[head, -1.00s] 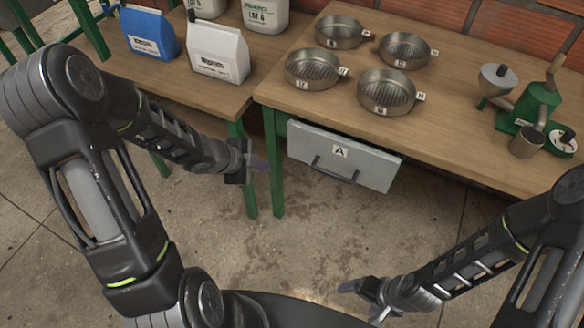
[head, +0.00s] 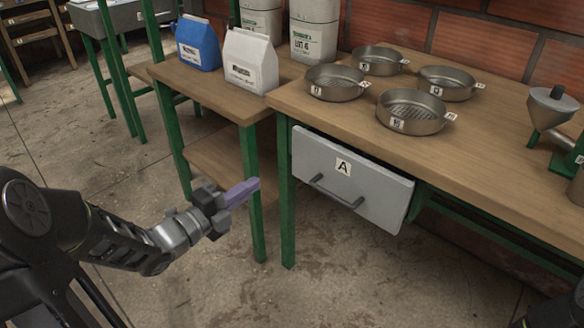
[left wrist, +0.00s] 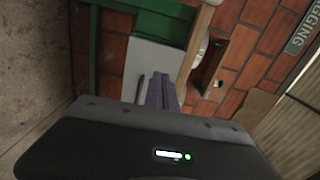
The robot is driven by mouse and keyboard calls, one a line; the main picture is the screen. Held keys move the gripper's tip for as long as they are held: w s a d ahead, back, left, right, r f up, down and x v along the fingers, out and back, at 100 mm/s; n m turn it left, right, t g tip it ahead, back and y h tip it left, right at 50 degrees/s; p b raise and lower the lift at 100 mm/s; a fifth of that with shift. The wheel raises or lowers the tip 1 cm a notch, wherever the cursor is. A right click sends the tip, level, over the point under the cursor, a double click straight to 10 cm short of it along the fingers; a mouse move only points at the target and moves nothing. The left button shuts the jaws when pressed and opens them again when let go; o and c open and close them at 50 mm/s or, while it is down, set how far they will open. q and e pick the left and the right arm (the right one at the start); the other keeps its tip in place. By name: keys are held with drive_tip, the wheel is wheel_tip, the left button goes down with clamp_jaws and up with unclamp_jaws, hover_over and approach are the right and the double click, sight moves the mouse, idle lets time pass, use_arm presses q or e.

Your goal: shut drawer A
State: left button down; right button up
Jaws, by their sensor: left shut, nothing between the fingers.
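Drawer A (head: 325,170) has a light grey front with an "A" label and a dark bar handle (head: 336,192). It hangs under the left part of the wooden workbench. My right gripper is out of view.
The workbench (head: 480,150) carries several metal sieves and a green machine (head: 570,150). Its green leg (head: 287,215) stands just left of the drawer, near my left gripper. A lower side table (head: 215,98) holds a blue bag and a white bag. The floor before the drawer is clear.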

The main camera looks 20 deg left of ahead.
sight(300, 151)
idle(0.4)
use_arm(q)
drive_tip(key=b+x, duration=0.2)
drive_tip(key=x, duration=1.2)
drive_tip(key=shift+d, duration=0.1)
drive_tip(key=shift+b, duration=0.3)
drive_tip(key=shift+w+d+f+b, duration=0.1)
drive_tip(key=shift+w+d+b, duration=0.05)
drive_tip(key=shift+w+b, duration=0.15)
drive_tip(key=b+x, duration=0.2)
drive_tip(key=x, duration=0.2)
drive_tip(key=shift+r, duration=0.35)
